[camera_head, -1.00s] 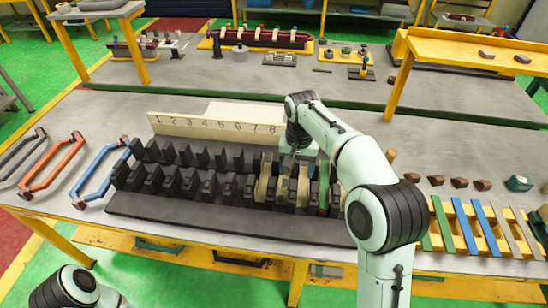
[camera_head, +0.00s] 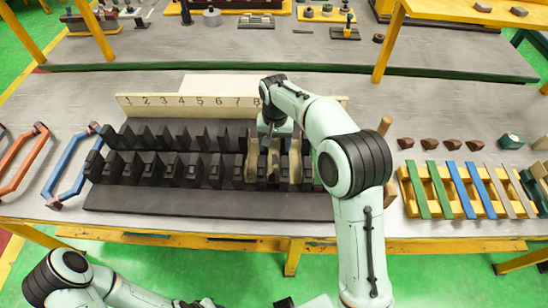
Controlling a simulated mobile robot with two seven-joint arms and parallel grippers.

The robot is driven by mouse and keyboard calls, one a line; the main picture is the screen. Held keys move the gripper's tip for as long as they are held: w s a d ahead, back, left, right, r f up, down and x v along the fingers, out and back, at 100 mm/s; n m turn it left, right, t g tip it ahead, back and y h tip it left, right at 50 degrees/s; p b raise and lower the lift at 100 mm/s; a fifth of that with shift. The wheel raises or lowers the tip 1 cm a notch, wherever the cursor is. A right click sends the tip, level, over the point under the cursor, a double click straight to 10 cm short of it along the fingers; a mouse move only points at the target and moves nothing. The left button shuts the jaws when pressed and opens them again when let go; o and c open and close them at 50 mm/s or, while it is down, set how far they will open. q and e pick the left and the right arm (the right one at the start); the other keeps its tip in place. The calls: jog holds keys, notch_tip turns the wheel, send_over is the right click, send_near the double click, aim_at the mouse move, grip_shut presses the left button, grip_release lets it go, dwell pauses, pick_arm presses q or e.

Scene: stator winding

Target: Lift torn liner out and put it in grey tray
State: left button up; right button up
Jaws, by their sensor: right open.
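The black toothed stator block (camera_head: 190,200) lies on the bench below a board numbered from 1. Tan liners (camera_head: 252,165) stand in slots near its right end; a green one shows beside my right arm. I cannot tell which liner is torn. My right gripper (camera_head: 272,148) is open and points down over the tan liners, its fingers close to them. It and the arm hide part of the slots. I cannot make out a grey tray with certainty.
A yellow rack (camera_head: 465,190) with green, blue and grey strips stands at the right. Several brown blocks (camera_head: 430,144) lie behind it. Blue (camera_head: 72,165) and orange (camera_head: 22,160) coils lie at the left. The bench behind the numbered board (camera_head: 185,105) is mostly clear.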

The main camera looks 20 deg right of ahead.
aim_at(274, 157)
jog(key=f, duration=0.4)
jog(key=shift+w+f, duration=0.25)
jog(key=shift+f, duration=0.1)
pick_arm(q)
jog(key=shift+f, duration=0.1)
pick_arm(e)
jog(key=c, duration=0.9)
jog(key=shift+r, duration=0.2)
